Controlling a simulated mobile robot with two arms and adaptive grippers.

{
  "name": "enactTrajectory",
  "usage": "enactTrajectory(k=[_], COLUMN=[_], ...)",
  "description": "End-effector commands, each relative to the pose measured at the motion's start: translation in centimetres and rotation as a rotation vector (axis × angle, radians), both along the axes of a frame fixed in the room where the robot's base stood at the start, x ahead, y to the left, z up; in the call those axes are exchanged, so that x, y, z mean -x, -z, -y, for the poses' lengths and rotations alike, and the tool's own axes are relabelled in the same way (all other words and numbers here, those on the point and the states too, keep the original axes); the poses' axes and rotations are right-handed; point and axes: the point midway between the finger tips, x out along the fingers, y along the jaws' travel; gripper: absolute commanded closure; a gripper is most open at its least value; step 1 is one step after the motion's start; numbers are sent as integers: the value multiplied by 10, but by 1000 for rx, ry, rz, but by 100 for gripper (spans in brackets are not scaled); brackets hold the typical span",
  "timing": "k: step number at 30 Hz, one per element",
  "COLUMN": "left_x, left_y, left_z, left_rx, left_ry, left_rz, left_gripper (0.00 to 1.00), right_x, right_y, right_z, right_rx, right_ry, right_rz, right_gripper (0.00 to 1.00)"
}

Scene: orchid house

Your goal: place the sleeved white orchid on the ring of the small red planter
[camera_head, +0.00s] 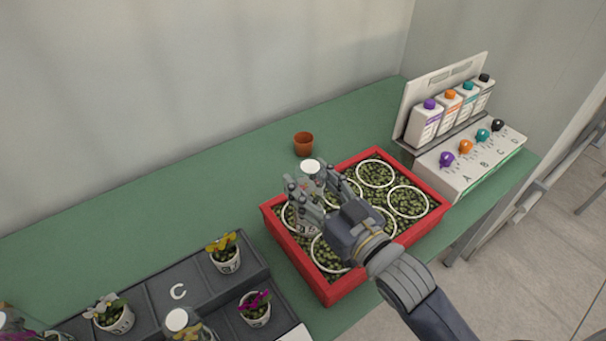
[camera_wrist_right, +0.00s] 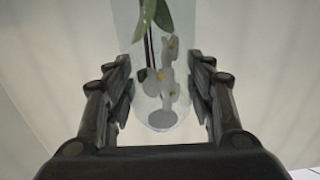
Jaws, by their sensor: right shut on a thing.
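My right gripper (camera_head: 306,200) is above the left part of the red planter (camera_head: 388,258). It is shut on the sleeved white orchid (camera_head: 311,166); in the head view the fingers hide most of it and a pale round top shows. In the right wrist view the clear sleeve with white blooms (camera_wrist_right: 165,85) and a green leaf lies between both fingers. The planter is filled with green-brown granules and has several white rings (camera_head: 408,187); the gripper partly covers some. I cannot tell whether the orchid touches the granules. My left gripper is not in view.
A small terracotta pot (camera_head: 303,143) stands behind the planter. A white rack with bottles and coloured knobs (camera_head: 470,160) stands at its right. A dark tray marked C (camera_head: 159,289) holds several potted flowers at lower left. The green bench (camera_head: 150,205) is clear behind the tray.

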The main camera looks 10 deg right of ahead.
Motion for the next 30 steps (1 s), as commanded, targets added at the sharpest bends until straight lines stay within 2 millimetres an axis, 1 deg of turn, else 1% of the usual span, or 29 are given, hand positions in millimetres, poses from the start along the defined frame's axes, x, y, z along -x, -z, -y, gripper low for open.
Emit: enactTrajectory(k=[1,3,6,9,13,18,21,30], left_x=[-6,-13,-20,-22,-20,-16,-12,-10], left_y=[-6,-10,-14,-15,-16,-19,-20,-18], left_z=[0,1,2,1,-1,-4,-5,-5], left_rx=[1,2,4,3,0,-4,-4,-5], left_ry=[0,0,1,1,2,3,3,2], left_rz=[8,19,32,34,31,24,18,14], left_gripper=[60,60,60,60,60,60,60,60], right_x=[-13,-29,-48,-59,-64,-64,-64,-63], right_y=[-3,-1,1,4,9,33,40,42], right_z=[1,1,1,1,1,1,1,1], right_rx=[3,2,2,1,0,0,1,1], right_ry=[1,1,1,0,0,0,0,0], right_rz=[3,3,3,1,-2,-4,-2,0], right_gripper=[93,93,93,93,93,93,93,93])
